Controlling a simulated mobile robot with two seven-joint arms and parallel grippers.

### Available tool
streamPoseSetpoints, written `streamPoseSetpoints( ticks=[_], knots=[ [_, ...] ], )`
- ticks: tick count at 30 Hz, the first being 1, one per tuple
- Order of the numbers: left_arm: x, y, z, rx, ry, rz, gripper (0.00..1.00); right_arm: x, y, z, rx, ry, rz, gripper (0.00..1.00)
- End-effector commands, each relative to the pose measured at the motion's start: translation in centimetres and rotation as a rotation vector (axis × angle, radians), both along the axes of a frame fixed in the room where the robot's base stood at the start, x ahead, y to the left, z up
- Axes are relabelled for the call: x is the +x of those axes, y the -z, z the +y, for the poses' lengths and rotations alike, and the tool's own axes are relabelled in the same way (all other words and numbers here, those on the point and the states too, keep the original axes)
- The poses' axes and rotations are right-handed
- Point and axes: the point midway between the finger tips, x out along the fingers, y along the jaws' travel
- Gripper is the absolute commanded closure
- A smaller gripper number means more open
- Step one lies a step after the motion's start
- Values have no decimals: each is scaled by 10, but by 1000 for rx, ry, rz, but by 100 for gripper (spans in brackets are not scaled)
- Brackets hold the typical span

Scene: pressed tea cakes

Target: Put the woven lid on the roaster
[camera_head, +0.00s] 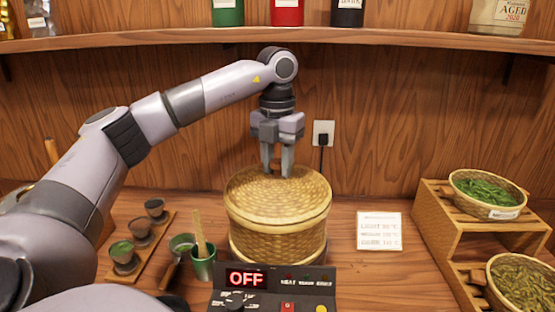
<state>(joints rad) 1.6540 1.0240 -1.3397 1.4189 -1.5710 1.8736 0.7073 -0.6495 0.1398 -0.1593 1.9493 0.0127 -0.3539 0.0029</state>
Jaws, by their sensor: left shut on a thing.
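The woven lid (254,192) is a round, tan wicker cover with a flat top and a woven side. It sits over the roaster (236,256), whose lower body shows beneath it, behind the control panel (245,299) that reads OFF. The lid looks about level and roughly centred; I cannot tell whether it is fully seated. My left gripper (278,172) comes down from above with its fingers at the middle of the lid top. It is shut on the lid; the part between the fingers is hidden. My right gripper is not in view.
Small cups on a wooden tray (152,247) and a green cup with a scoop (203,267) stand left of the roaster. A white card (379,231) stands right of it. A wooden rack (445,232) with leaf baskets is farther right. A shelf (400,37) crosses above.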

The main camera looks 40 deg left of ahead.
Motion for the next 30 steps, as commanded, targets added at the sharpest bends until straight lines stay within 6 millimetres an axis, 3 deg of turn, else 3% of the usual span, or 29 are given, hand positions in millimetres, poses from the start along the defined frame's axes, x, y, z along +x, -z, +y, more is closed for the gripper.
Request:
streamPoseSetpoints(
  ticks=[2, 3, 5, 16, 20, 26, 30],
  knots=[
    [0, 2, 0, -1, 0, -1, 100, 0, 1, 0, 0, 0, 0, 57],
    [0, 2, 0, 0, 0, -1, 59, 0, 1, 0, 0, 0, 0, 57],
    [0, 1, 0, -1, 0, -1, 40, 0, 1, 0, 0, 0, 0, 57],
    [0, -5, 0, 0, 0, -2, 40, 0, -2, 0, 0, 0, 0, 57],
    [1, -20, -1, -1, 0, -6, 40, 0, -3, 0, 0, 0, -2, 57],
    [1, -64, -1, -1, 1, -6, 40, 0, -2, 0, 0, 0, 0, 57],
    [0, -76, 0, 1, 1, -4, 40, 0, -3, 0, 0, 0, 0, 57]
  ],
)
